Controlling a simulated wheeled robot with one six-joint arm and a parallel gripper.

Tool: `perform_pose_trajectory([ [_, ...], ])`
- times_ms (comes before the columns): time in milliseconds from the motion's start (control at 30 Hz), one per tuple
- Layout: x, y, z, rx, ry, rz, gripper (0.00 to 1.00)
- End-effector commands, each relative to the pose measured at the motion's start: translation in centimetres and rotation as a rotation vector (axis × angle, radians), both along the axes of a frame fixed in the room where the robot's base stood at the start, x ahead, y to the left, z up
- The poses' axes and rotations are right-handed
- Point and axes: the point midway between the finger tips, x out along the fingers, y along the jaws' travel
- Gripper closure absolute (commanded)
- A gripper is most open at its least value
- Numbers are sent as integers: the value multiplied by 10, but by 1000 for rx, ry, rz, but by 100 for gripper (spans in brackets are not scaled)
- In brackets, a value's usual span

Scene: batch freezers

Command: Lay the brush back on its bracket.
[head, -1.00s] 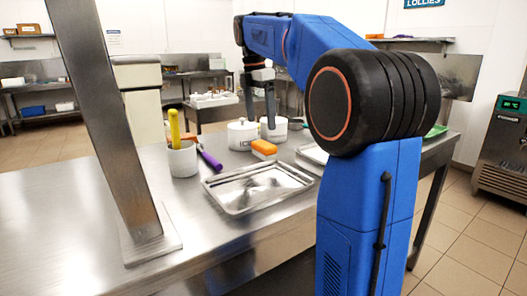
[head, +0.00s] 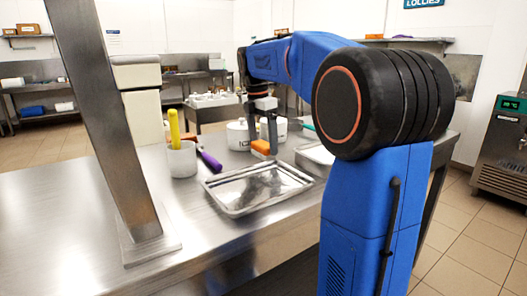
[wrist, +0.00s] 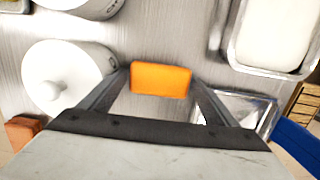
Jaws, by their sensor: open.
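An orange block with a pale underside, which I take to be the brush (head: 260,147), lies on the steel table behind the shiny tray. In the wrist view the brush (wrist: 161,79) shows as a plain orange rectangle between my fingertips. My gripper (head: 262,149) points down at it with its fingers apart. In the wrist view the open gripper (wrist: 161,86) has one finger on each side of the brush; I cannot tell whether they touch it. I cannot make out the bracket in either view.
A shiny steel tray (head: 258,188) lies in front of the brush. White lidded pots (head: 238,134) stand behind it. A white crock (head: 182,160) with a yellow handle and a purple-handled tool (head: 210,161) are to the left. A tray with white contents (wrist: 272,35) is close by.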

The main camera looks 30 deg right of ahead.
Motion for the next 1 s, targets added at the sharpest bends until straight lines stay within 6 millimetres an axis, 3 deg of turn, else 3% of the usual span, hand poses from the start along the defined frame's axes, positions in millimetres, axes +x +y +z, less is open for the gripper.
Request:
perform_pose_trajectory([
  [67,0,0,0,0,0,0,16],
  [200,0,0,0,0,0,0,50],
  [300,0,0,1,0,-1,0,53],
  [567,1,0,6,-1,-2,0,53],
  [1000,1,0,77,-1,-2,0,53],
])
